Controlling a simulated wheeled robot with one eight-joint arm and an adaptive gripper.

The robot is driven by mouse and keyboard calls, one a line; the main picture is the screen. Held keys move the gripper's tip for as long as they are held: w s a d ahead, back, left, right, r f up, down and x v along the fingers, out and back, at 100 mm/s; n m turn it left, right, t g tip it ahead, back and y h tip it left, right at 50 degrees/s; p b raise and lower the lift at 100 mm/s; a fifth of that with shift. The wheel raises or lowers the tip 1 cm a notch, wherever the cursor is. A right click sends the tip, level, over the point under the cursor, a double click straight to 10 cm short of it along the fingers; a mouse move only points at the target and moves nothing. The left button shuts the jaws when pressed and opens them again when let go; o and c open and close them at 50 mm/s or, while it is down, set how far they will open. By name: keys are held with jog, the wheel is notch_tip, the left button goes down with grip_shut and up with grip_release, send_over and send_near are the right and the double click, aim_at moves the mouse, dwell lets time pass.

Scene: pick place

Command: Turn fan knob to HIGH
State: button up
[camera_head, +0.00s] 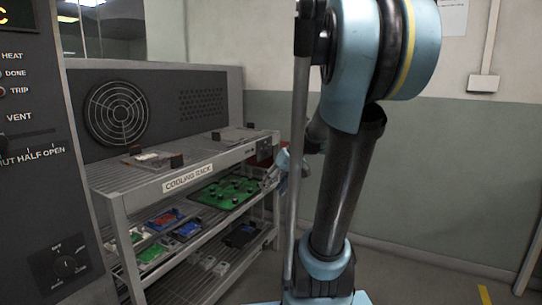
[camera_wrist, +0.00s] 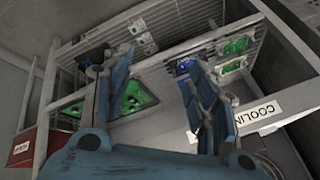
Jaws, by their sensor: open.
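A round dark knob (camera_head: 65,266) with small labels around it sits low on the dark panel at the left in the head view; its lettering is too small to read. A round fan grille (camera_head: 117,112) is in the grey back panel. My gripper (camera_wrist: 155,85) is open and empty, its two blue fingers spread above the rack in the wrist view. In the head view it is by the rack's right end, partly hidden by my arm.
The cooling rack (camera_head: 187,178) has slatted shelves with a large green board (camera_head: 225,191) and several small blue, red and green boards. A red box (camera_wrist: 27,148) with a white label is at the wrist view's left edge. Floor right of my arm is clear.

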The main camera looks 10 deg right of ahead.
jog(key=w+r+n+t+y, duration=0.1)
jog(key=w+r+n+y, duration=0.15)
jog(key=w, duration=1.15)
jog(key=n+t+y, duration=0.5)
jog(key=t+y, duration=0.2)
send_near(269, 151)
jog(key=x, duration=0.8)
jog(key=shift+w+a+f, duration=0.1)
jog(key=shift+w, duration=0.25)
jog(key=shift+c, duration=0.5)
jog(key=c, duration=1)
